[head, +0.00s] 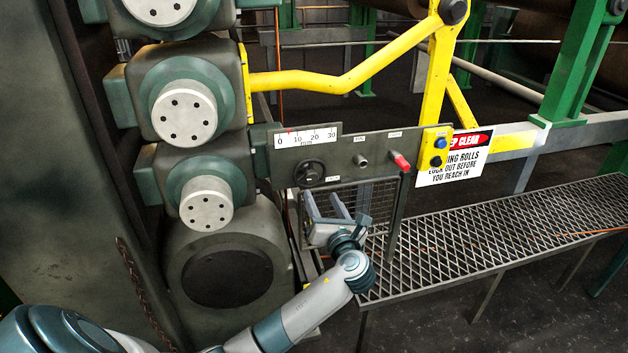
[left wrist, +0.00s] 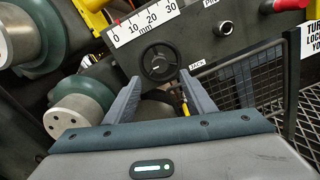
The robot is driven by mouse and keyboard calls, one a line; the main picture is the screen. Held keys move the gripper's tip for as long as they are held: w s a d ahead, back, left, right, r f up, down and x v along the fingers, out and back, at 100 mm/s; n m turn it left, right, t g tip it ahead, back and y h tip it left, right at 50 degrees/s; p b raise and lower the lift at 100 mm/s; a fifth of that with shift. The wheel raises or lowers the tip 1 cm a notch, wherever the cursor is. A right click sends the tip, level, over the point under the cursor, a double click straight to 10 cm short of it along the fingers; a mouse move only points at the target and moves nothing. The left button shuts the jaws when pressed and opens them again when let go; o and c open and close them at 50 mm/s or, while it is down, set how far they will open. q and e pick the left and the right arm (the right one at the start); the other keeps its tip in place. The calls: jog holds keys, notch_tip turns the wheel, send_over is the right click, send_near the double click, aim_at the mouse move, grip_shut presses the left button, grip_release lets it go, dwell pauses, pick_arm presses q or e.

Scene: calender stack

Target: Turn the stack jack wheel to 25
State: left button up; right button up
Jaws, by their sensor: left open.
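The jack wheel (head: 310,174) is a small black handwheel on a grey panel. It also shows in the left wrist view (left wrist: 160,62), just beyond my fingertips. Above it is a white mm scale (head: 308,136), marked 0 to 30. Its red pointer (head: 289,131) stands between 0 and 10, at roughly 5. My left gripper (head: 322,200) is open and empty, below and slightly right of the wheel in the head view. In the left wrist view its fingers (left wrist: 160,78) point at the wheel, apparently without touching it. My right gripper is not in view.
Right of the wheel are a grey knob (head: 361,160) and a red-handled control (head: 400,161). A wire-mesh guard (head: 375,197) lies below the panel. Rolls with pale hubs (head: 206,203) stand left, and a grated walkway (head: 480,235) lies right.

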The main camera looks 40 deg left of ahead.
aim_at(312, 179)
pick_arm(q)
jog(key=p+x, duration=0.1)
jog(key=x, duration=0.7)
jog(key=shift+w+a, duration=0.3)
jog(key=shift+w, duration=0.05)
jog(key=c, duration=1.1)
